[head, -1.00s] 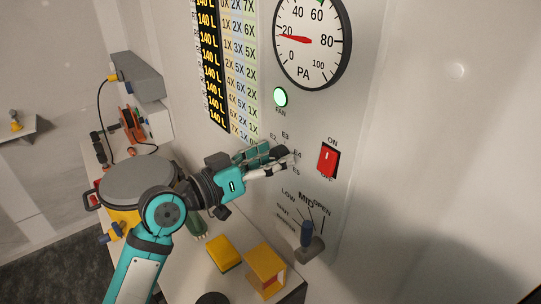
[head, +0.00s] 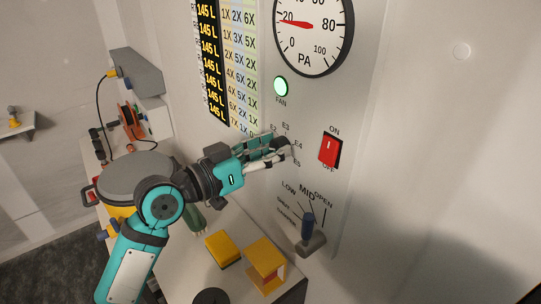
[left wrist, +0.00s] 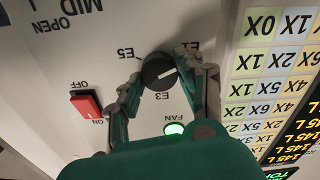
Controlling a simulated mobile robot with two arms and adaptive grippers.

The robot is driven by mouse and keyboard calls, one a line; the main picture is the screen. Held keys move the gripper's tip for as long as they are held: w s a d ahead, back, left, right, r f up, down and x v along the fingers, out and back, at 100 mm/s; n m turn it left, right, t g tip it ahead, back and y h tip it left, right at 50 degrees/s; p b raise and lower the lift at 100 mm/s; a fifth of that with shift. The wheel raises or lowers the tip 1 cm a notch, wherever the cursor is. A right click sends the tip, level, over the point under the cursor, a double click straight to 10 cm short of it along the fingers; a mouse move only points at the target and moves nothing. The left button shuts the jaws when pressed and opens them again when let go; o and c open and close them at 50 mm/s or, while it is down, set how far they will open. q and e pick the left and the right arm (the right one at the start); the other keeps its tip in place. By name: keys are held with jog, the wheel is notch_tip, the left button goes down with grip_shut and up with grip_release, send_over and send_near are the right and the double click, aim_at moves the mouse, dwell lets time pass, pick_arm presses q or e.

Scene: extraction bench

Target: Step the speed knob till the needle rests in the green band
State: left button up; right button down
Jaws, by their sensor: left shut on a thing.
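The black speed knob (left wrist: 158,71) shows in the left wrist view with a pale pointer line, among marks E1, E3 and E5. My left gripper (left wrist: 160,69) is shut on it, one finger on each side. In the head view the left gripper (head: 284,147) is at the panel and mostly hides the knob. The round PA gauge (head: 307,50) is at the top of the head view. Its red needle (head: 298,23) points left, close to the 20 mark. The dial's top is cut off, and I see no green band. My right gripper is not in view.
A lit green FAN lamp (head: 281,86) is above the knob. A red ON/OFF switch (head: 329,150) and a blue-handled lever (head: 308,228) are to the right and below. Yellow blocks (head: 222,249) stand on the bench. A display column (head: 208,60) reads 145 L.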

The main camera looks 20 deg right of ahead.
pick_arm(q)
jog(key=m+b, duration=0.1)
jog(key=b, duration=0.1)
jog(key=m+b, duration=0.4)
jog(key=shift+f, duration=0.25)
jog(key=m+b, duration=0.2)
jog(key=shift+m, duration=0.4)
jog(key=shift+s+r+m+b, duration=0.1)
jog(key=shift+r+m+b, duration=0.1)
jog(key=shift+m+b, duration=0.8)
jog(key=shift+m, duration=0.4)
jog(key=o, duration=1.1)
jog(key=shift+o, duration=0.2)
jog(key=v, duration=1.2)
